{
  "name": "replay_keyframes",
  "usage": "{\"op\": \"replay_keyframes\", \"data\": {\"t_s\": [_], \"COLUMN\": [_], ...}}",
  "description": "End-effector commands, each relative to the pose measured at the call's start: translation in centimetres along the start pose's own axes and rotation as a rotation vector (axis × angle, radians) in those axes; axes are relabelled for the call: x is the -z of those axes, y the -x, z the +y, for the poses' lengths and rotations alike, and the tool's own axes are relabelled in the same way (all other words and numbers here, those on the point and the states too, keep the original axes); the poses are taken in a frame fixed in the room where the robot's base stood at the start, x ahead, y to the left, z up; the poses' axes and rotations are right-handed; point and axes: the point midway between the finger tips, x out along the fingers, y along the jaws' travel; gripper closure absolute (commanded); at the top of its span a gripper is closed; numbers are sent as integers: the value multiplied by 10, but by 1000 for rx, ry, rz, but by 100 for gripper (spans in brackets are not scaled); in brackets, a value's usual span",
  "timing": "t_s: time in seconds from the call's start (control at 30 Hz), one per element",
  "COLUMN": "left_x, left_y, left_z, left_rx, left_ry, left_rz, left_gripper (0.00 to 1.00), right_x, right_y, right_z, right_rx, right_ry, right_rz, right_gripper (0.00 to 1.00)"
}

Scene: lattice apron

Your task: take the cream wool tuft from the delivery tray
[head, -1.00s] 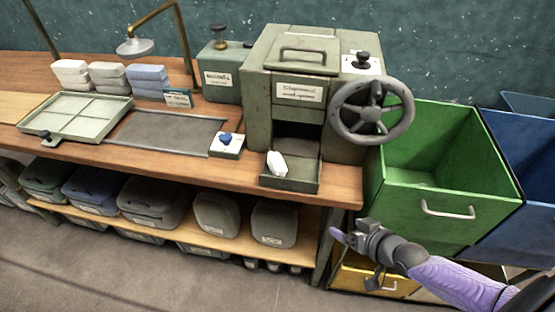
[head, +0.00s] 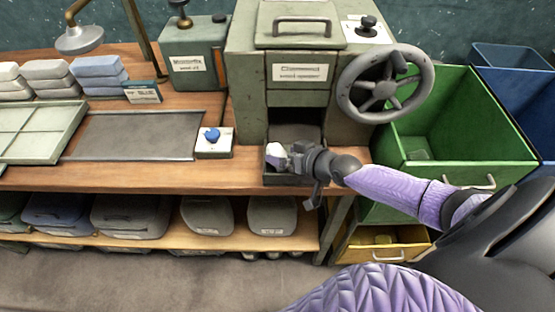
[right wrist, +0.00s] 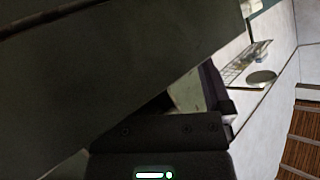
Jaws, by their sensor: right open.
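The cream wool tuft (head: 275,152) shows as a small pale lump at the delivery tray (head: 285,180), below the dark mouth of the green-grey machine. My right gripper (head: 291,159) is open, just right of the tuft and over the tray. Its fingers and wrist hide part of the tray and perhaps part of the tuft. I cannot tell whether the fingers touch the tuft or reach around it. In the right wrist view a large dark surface fills the left side, and I cannot make out the tuft. My left gripper is not in view.
The machine (head: 297,97) with a large handwheel (head: 385,84) stands behind the tray. A small box with a blue knob (head: 212,136) is left of the tray. A green bin (head: 455,125) is to the right. Lidded containers fill the shelf below.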

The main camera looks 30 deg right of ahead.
Motion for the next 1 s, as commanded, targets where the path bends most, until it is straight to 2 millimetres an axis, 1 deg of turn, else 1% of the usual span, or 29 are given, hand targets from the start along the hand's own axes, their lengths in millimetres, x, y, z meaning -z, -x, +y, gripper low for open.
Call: {"op": "replay_keyframes", "data": {"t_s": [0.03, 0.1, 0.33, 0.37, 0.4, 0.47, 0.5, 0.57, 0.6, 0.67, 0.7, 0.73, 0.77, 0.8, 0.93, 1.0], "left_x": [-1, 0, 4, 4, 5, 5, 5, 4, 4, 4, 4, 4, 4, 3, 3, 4], "left_y": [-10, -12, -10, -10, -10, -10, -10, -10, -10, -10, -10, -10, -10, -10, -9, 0], "left_z": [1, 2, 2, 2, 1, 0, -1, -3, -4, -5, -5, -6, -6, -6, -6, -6], "left_rx": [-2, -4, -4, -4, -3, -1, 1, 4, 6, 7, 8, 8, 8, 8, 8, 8], "left_ry": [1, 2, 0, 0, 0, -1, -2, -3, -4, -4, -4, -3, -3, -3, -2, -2], "left_rz": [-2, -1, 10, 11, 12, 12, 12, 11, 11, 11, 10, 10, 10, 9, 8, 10], "left_gripper": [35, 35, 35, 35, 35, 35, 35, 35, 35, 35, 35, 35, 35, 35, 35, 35], "right_x": [-4, -3, 0, 0, 0, 0, 0, 0, 0, 0, 0, 0, 0, 0, 1, 10], "right_y": [-11, -19, -20, -20, -20, -20, -20, -20, -20, -20, -20, -20, -20, -20, -19, -14], "right_z": [2, 1, 0, 0, 0, 0, 0, 0, 0, 0, 0, 0, 0, 0, 0, -4], "right_rx": [0, 0, 0, 0, 0, 0, 0, 0, 0, 0, 0, 0, 0, 0, 0, 1], "right_ry": [-2, 0, 0, 1, 1, 1, 1, 1, 1, 1, 1, 1, 1, 1, 1, 0], "right_rz": [2, 0, 0, 0, 0, 0, 0, -1, -1, -1, -1, -1, 0, 0, 0, 1], "right_gripper": [0, 0, 0, 4, 13, 25, 34, 47, 55, 68, 76, 81, 89, 90, 91, 91]}}
